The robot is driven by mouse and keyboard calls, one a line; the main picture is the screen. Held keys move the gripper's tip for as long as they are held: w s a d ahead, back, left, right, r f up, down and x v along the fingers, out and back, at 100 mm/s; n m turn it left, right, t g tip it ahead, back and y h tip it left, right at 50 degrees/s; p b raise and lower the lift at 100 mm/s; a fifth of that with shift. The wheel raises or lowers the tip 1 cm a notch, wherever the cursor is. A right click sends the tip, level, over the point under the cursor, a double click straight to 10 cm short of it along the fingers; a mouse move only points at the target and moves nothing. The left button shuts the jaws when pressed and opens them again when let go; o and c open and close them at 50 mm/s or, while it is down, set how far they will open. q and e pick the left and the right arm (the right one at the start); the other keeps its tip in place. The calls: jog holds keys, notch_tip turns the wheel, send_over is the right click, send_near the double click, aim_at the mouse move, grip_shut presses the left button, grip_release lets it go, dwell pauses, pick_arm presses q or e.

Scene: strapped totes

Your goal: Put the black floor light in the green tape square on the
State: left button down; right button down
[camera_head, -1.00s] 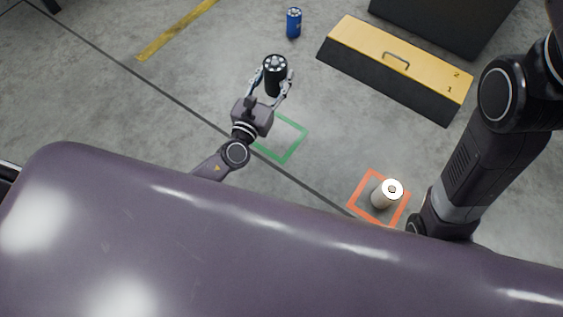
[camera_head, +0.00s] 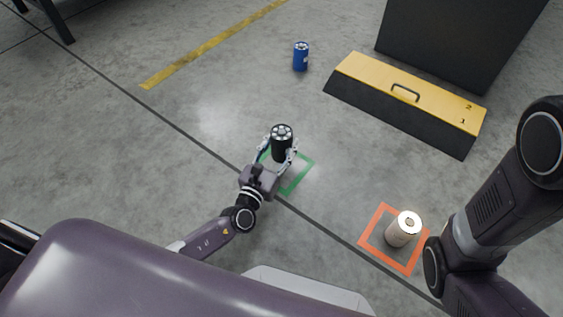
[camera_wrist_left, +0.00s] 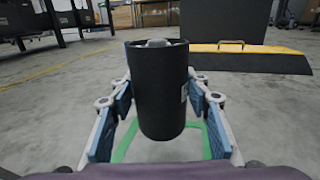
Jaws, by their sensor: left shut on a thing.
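The black floor light (camera_head: 281,146) is a short upright cylinder with a studded top. My left gripper (camera_head: 278,152) is shut on it, with a finger on each side. In the left wrist view the black floor light (camera_wrist_left: 160,92) stands between the blue-padded fingers (camera_wrist_left: 160,105). The green tape square (camera_head: 304,173) is on the floor, partly hidden behind the light and gripper. In the left wrist view the green tape (camera_wrist_left: 206,141) shows behind and below the light. I cannot tell whether the light touches the floor. My right gripper is not in view; only that arm shows at right.
A white light (camera_head: 404,229) stands in an orange tape square (camera_head: 370,229) at right. A blue light (camera_head: 301,57) stands farther back. A black and yellow box with a handle (camera_head: 400,104) and a dark block (camera_head: 455,40) stand behind right.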

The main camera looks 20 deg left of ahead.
aim_at(282, 155)
pick_arm(q)
jog(key=shift+f+b, duration=1.95)
jog(key=shift+f, duration=0.8)
jog(key=shift+r, duration=0.1)
jog(key=c, duration=1.1)
grip_release()
jog(key=shift+f, duration=0.3)
jog(key=shift+r, duration=0.1)
